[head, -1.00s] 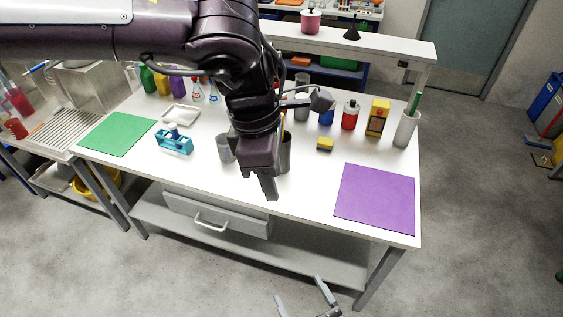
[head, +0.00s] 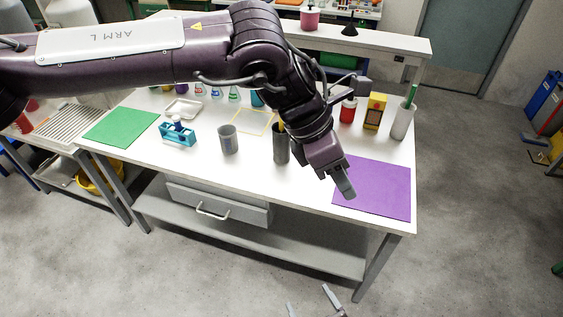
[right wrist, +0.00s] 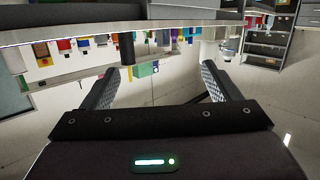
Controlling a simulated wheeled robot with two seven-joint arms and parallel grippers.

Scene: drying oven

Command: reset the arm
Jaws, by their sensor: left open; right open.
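My left arm reaches across the table from the left in the head view. Its dark gripper (head: 345,190) is over the near left edge of the purple mat (head: 382,192) and is empty. It is open, though the two fingers overlap from this angle. My right gripper (head: 311,297) shows only as fingertips at the bottom edge, low in front of the table. In the right wrist view the right gripper (right wrist: 158,76) is open, with nothing between its spread fingers.
The white table (head: 240,180) holds a green mat (head: 120,127), blue rack (head: 178,133), grey cup (head: 228,140), dark cup (head: 281,148), yellow box (head: 374,112) and white holder (head: 402,122). A drawer (head: 215,203) is below.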

